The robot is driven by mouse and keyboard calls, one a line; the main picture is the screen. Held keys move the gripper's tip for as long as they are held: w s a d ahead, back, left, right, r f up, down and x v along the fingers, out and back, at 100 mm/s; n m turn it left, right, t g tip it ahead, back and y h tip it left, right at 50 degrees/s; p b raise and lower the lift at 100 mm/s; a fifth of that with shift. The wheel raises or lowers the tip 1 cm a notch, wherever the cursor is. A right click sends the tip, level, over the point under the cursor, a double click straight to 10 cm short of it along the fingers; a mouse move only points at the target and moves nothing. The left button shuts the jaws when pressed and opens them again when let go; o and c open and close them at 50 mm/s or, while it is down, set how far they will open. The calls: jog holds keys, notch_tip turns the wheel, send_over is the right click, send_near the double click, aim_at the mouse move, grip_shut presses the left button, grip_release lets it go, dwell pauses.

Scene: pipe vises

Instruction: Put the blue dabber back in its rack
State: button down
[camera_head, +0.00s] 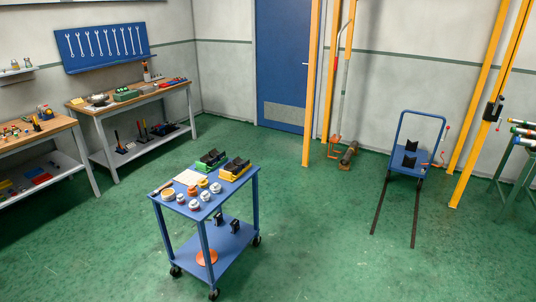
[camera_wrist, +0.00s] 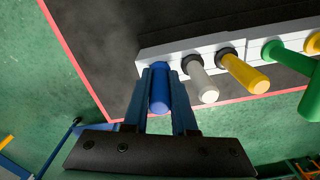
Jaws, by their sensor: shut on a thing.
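The blue dabber (camera_wrist: 159,95) is in the wrist view, between the two blue fingers of my gripper (camera_wrist: 160,80), which is shut on it. The white rack (camera_wrist: 229,40) runs from behind the dabber to the upper right. The dabber's far end lies at the rack's left end; the fingers partly hide that spot, and I cannot tell whether it is seated. A grey dabber (camera_wrist: 202,82), a yellow dabber (camera_wrist: 243,75) and a green dabber (camera_wrist: 285,52) stand in the rack to the right. I cannot make out my gripper or the rack in the head view.
A dark mat (camera_wrist: 95,45) with a red edge lies around the rack. In the head view, a blue cart (camera_head: 228,186) with several small items stands on open green floor, with workbenches (camera_head: 134,98) at left.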

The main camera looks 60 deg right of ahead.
jog(key=c, duration=0.6)
grip_release()
jog(key=shift+f, duration=0.1)
jog(key=shift+c, duration=0.2)
notch_tip(320, 180, up, 13)
jog(key=shift+b, duration=0.55)
